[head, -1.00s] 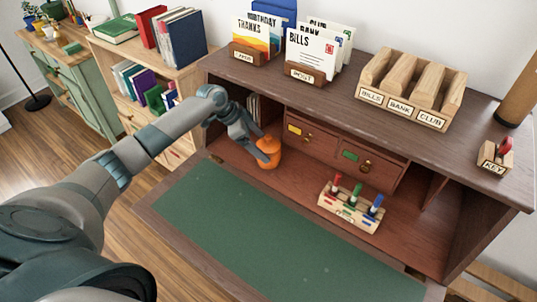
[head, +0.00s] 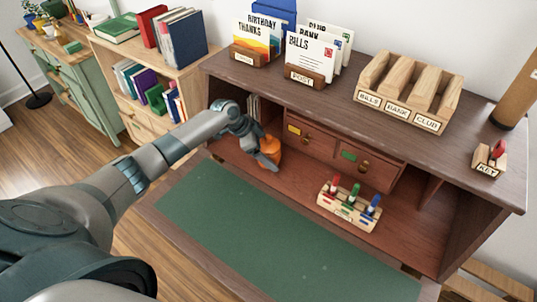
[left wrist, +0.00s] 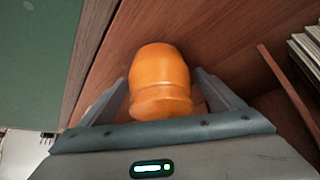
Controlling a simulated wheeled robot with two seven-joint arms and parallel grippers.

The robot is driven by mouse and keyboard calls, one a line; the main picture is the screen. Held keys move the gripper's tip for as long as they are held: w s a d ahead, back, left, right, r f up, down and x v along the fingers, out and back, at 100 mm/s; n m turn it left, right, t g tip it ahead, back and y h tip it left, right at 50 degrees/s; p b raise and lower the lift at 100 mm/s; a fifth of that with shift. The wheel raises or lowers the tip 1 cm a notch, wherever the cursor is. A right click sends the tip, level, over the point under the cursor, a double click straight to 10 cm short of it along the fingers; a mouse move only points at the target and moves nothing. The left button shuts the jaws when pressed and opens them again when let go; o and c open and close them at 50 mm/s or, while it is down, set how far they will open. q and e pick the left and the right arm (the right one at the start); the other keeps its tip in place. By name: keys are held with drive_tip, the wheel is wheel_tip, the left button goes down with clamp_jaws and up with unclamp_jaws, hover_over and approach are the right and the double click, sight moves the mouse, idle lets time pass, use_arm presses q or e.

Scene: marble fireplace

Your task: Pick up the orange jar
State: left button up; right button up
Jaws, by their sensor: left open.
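The orange jar (head: 270,152) stands inside the desk's open compartment, left of the small drawers. In the head view my left gripper (head: 262,158) is at the jar and covers part of it. In the left wrist view the jar (left wrist: 160,80) lies between the two open fingers of my left gripper (left wrist: 165,95), one finger on each side. I cannot tell whether either finger touches it. My right gripper does not show.
The desk has a green writing mat (head: 250,235) in front. A wooden rack with red, green and blue markers (head: 349,204) stands to the right. Drawers (head: 340,155) sit close beside the jar, under the desk top (head: 330,98). Letter holders (head: 305,77) stand above.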

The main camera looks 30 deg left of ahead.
sight(267, 142)
use_arm(q)
drive_tip(key=c, duration=1.3)
drive_tip(key=shift+r, duration=0.1)
drive_tip(key=shift+c, duration=0.4)
drive_tip(key=shift+w, duration=0.1)
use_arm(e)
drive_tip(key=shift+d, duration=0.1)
